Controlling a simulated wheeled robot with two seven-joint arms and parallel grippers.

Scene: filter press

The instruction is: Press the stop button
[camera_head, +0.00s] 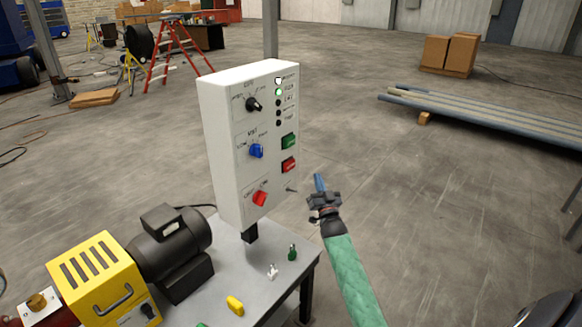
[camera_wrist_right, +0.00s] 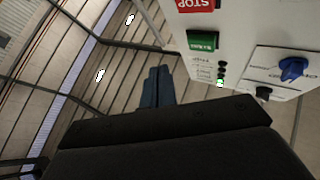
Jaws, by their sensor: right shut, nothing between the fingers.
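The red stop button (camera_head: 289,165) is on the front of a white control box (camera_head: 228,165), below a green button (camera_head: 288,141). In the right wrist view the red button, labelled STOP (camera_wrist_right: 195,5), is cut by the top edge, with the green button (camera_wrist_right: 202,40) below it in the picture. My right gripper (camera_head: 319,182) is shut and empty, its blue fingers to the right of and slightly below the stop button in the head view. The fingertips also show in the right wrist view (camera_wrist_right: 158,72), apart from the box. My left gripper is not in view.
The box has black (camera_head: 253,104), blue (camera_head: 256,151) and red (camera_head: 260,198) knobs and a small lever (camera_head: 291,189). It stands over a grey table (camera_head: 225,253) with a motor (camera_head: 170,240), a yellow housing (camera_head: 92,270) and small loose parts. Floor right of the table is clear.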

